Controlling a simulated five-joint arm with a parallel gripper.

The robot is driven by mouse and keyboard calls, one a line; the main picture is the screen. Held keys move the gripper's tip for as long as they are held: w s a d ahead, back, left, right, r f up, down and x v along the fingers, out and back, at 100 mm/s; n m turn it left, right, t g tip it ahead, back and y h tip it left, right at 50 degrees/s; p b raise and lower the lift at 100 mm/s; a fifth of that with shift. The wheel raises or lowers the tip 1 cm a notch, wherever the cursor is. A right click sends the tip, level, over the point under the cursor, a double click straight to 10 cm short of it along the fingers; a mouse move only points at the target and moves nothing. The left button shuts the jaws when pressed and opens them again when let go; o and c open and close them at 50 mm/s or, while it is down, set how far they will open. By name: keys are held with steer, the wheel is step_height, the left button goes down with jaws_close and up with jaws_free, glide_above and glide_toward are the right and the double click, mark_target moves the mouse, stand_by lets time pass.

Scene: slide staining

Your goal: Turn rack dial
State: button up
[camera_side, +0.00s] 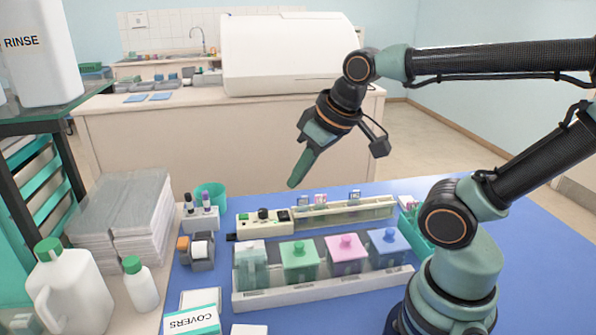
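A small black dial (263,214) stands up on a cream control box (278,229), beside a green button and a socket-like panel. A long cream rack (372,209) joins the box on its right and carries several small labelled tabs along its back edge. My gripper (293,183) hangs in the air above and a little right of the dial, pointing down and to the left. It touches nothing that I can see. Its green fingers appear as one overlapping shape from this side, so the gap between them is hidden.
A white tray holds staining jars with green (299,250), pink (346,248) and blue (388,244) lids in front of the box. A vial stand (200,219), teal cup (212,195) and tape dispenser (197,250) stand left. Blue mat (520,245) is bare at right.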

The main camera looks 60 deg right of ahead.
steer(key=o, duration=0.5)
steer(key=shift+w, duration=0.1)
steer(key=shift+o, duration=1.4)
steer(key=shift+w+d+r, duration=0.15)
steer(key=shift+w, duration=0.15)
steer(key=m+g, duration=0.5)
steer(key=m, duration=0.7)
glide_above(263, 210)
step_height(263, 210, down, 10)
steer(key=r, duration=0.1)
step_height(263, 210, down, 12)
steer(key=shift+d, duration=0.1)
jaws_close()
